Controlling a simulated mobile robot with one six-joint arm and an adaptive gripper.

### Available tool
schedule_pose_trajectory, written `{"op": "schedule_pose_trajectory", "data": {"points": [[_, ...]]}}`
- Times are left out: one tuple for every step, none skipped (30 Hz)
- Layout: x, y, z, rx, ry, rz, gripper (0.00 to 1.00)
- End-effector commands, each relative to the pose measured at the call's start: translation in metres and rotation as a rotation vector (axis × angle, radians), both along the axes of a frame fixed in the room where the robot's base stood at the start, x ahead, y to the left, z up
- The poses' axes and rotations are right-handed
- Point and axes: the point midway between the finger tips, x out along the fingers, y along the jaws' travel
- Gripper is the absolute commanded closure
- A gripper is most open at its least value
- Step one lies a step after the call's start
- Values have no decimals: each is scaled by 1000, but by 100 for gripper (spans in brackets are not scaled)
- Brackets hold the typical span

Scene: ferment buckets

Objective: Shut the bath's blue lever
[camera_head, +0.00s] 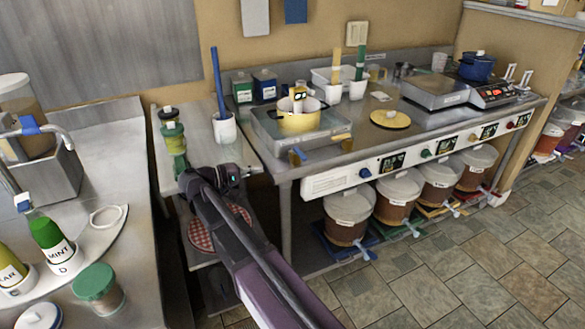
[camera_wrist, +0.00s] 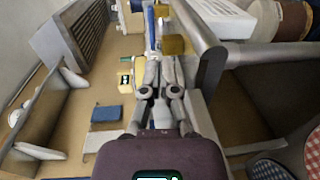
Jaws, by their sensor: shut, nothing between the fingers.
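The bath (camera_head: 272,140) is a steel tray on the right-hand bench, with a yellow pot (camera_head: 300,122) in it. In the wrist view a long blue piece (camera_wrist: 149,28), seemingly this lever, stands just beyond my fingertips, beside the brass-coloured block (camera_wrist: 176,45). My gripper (camera_wrist: 154,62) is shut and empty, and it points towards them. Whether it touches the lever I cannot tell. In the head view my dark wrist is left of the bath, and the fingers are hard to make out.
A white crock (camera_head: 224,128) with a blue-handled tool stands left of the bath. The bench's front panel (camera_head: 325,186) lies below the bath, with lidded buckets (camera_head: 349,208) underneath. The floor at right is clear.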

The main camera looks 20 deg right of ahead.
Motion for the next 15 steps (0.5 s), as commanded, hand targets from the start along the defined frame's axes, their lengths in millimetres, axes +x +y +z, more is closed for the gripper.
{"op": "schedule_pose_trajectory", "data": {"points": [[4, 5, -5, -24, -6, 2, 100], [5, 7, -4, -36, -10, 3, 100], [7, 9, -4, -52, -14, 4, 100], [7, 11, -3, -62, -18, 4, 100], [8, 12, -2, -71, -21, 4, 100], [9, 13, -2, -79, -24, 4, 100], [9, 14, -2, -84, -25, 4, 100], [9, 15, -1, -89, -26, 4, 100], [10, 15, 0, -94, -28, 4, 100], [10, 16, 0, -96, -28, 4, 100], [10, 16, 0, -97, -29, 4, 100], [10, 16, 1, -98, -29, 4, 100], [10, 16, 1, -98, -29, 5, 100], [10, 16, 1, -98, -29, 5, 100], [9, 16, 1, -98, -29, 5, 100]]}}
